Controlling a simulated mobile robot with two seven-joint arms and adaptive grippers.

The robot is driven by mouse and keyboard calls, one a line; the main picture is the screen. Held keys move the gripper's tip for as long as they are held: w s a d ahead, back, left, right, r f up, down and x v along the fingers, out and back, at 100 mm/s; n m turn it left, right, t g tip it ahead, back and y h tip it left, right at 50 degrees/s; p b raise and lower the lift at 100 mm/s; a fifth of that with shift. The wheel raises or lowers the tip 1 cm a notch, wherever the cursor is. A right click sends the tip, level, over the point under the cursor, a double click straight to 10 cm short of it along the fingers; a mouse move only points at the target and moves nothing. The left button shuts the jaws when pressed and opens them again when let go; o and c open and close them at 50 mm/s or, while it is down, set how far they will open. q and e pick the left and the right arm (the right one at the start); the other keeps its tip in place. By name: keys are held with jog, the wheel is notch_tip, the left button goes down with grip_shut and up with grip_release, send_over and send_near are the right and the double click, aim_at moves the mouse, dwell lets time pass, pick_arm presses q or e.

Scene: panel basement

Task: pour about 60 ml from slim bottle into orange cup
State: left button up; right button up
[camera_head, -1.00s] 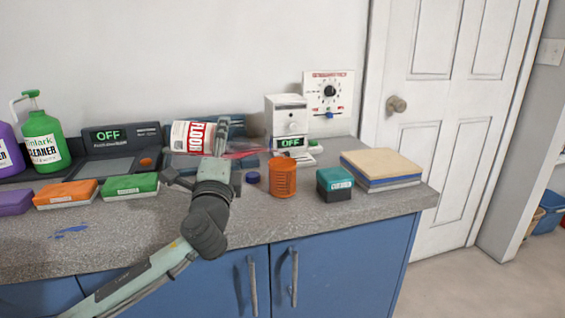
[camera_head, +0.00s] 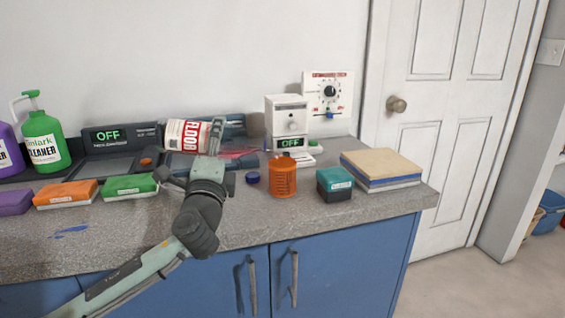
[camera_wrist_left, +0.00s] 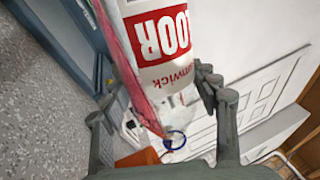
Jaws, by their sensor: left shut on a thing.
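The slim bottle (camera_head: 187,135), clear with a white and red FLOOR label and pinkish-red liquid, is held well tipped over, nearly lying, above the counter. Its neck end points right, toward the orange cup. My left gripper (camera_head: 216,140) is shut on it; the bottle (camera_wrist_left: 160,40) also runs between the fingers in the left wrist view. The orange cup (camera_head: 283,180) stands upright on the counter, to the right of the gripper. An orange patch, likely the cup (camera_wrist_left: 138,158), shows low in the wrist view. I cannot make out any stream or the level in the cup.
A small dark blue cap (camera_head: 253,178) lies left of the cup. A teal-topped box (camera_head: 335,184) and stacked boards (camera_head: 381,166) stand to the right. A white device (camera_head: 288,118) is behind. Green (camera_head: 130,186) and orange sponges (camera_head: 66,194) lie at left.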

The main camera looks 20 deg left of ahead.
pick_arm(q)
jog(key=shift+r, duration=0.1)
pick_arm(e)
jog(key=shift+a, duration=0.15)
jog(key=shift+a, duration=0.3)
pick_arm(q)
jog(key=shift+r, duration=0.1)
pick_arm(e)
jog(key=shift+s+d, duration=0.15)
jog(key=shift+d, duration=0.35)
jog(key=shift+a, duration=0.1)
pick_arm(q)
jog(key=shift+a+f+n+y+b, duration=0.15)
jog(key=shift+f+n+y+b, duration=0.15)
jog(key=shift+f+n, duration=0.55)
jog(key=shift+f+n+g+y+b, duration=0.3)
jog(key=shift+n+y+b, duration=0.1)
jog(key=shift+n+b, duration=0.4)
jog(key=shift+n, duration=0.25)
pick_arm(e)
jog(key=w+a+r, duration=0.1)
jog(key=w+r, duration=0.2)
jog(key=r, duration=0.3)
jog(key=shift+w+a+r+t, duration=0.15)
jog(key=shift+w+r+t, duration=0.15)
jog(key=shift+w+r, duration=0.1)
pick_arm(q)
jog(key=shift+a, duration=0.1)
pick_arm(e)
jog(key=shift+f, duration=0.1)
